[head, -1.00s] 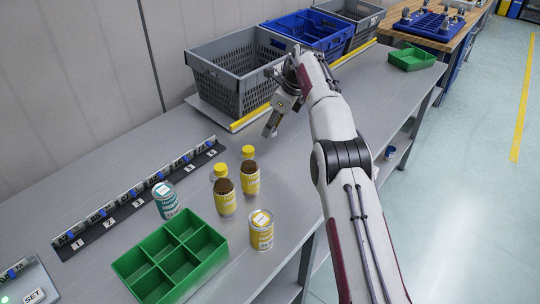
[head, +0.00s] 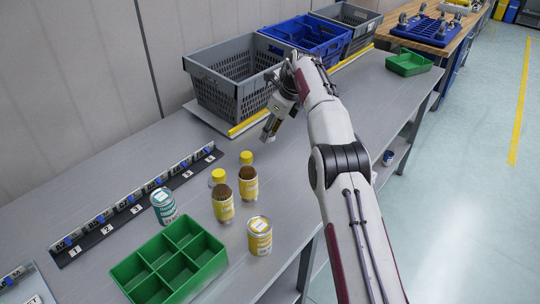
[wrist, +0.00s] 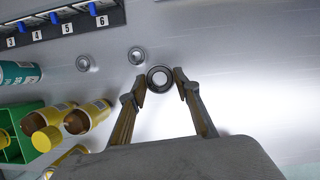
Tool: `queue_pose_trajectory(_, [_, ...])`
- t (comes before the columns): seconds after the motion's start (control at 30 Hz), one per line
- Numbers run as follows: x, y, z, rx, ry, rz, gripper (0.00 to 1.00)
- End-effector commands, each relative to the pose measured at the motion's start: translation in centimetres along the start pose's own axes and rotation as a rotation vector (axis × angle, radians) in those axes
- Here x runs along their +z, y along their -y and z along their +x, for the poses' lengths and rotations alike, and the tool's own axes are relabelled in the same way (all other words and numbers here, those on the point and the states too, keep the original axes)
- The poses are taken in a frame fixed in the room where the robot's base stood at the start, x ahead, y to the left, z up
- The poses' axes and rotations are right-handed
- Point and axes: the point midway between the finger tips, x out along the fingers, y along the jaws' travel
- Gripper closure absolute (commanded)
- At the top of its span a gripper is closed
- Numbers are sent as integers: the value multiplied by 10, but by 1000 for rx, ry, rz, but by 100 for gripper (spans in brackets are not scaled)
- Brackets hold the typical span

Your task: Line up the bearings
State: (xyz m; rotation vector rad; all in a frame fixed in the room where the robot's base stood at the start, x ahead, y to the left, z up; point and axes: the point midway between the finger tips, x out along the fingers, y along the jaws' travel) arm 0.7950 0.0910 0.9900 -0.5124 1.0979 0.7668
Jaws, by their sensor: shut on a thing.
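Three metal ring bearings show in the wrist view: a small one (wrist: 83,63) at the left, another small one (wrist: 137,56) beside it, and a larger, dark-rimmed one (wrist: 160,70) between my fingertips. My gripper (wrist: 162,84) is shut on this larger bearing. I cannot tell whether that bearing touches the table or is just above it. In the head view my gripper (head: 269,132) is low over the table, in front of the grey crate. I cannot make out the bearings in the head view.
A numbered rack (head: 136,208) runs along the back left. A teal can (head: 164,207), yellow-labelled bottles (head: 223,205), a yellow can (head: 260,236) and a green divided tray (head: 170,262) stand front left. A grey crate (head: 236,100) stands behind my gripper.

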Motion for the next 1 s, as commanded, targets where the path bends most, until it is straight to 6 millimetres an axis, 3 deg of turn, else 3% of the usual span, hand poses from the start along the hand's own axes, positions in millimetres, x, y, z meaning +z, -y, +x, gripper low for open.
queue_pose_trajectory(0.6, [-20, 0, 47, 0, 0, 0, 95])
queue_pose_trajectory(1.0, [-21, 0, 51, 0, 0, 0, 95])
